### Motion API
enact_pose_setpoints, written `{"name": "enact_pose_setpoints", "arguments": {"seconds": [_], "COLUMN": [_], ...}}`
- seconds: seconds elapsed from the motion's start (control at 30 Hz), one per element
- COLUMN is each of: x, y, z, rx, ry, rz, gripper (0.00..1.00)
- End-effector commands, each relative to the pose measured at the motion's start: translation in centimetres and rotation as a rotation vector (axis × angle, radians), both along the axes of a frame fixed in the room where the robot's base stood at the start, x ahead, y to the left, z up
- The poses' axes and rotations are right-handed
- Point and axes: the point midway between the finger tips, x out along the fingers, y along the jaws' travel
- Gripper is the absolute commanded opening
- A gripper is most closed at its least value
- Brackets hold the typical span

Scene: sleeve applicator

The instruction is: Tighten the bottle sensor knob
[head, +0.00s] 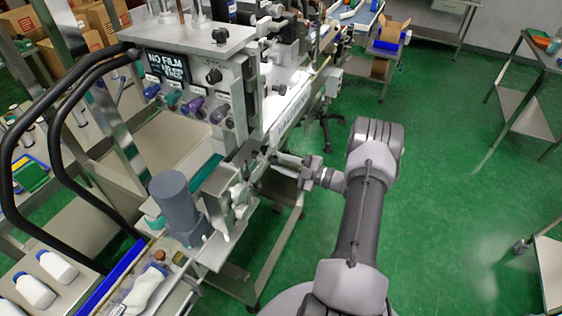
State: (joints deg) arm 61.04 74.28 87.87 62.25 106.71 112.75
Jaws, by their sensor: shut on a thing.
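My gripper (286,161) reaches in from the right to the front side of the sleeve applicator (190,48), just above the conveyor rail. Its fingers are shut on a small dark part at the machine's edge, which I take for the bottle sensor knob (271,157). The fingers cover most of the knob, so its turn and tightness cannot be seen. My gripper lies nearly level, pointing left into the machine.
A grey cylindrical motor (178,205) stands left of my gripper. Several coloured knobs (195,104) sit under a "NO FILM" display (168,66). White bottles (35,290) lie at lower left. Green floor (445,190) is open to the right, with a steel table (525,105) beyond.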

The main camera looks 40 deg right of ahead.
Motion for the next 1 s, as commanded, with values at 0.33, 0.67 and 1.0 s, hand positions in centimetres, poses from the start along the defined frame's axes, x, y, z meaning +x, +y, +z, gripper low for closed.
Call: {"name": "enact_pose_setpoints", "arguments": {"seconds": [0.33, 0.67, 1.0], "x": [-0.03, -0.02, -0.03], "y": [0.01, 0.00, 0.01], "z": [-0.02, -0.04, -0.04], "rx": [0.164, 0.216, 0.218], "ry": [0.069, 0.090, 0.090], "rz": [-0.001, 0.000, 0.000], "gripper": [0.00, 0.00, 0.00]}}
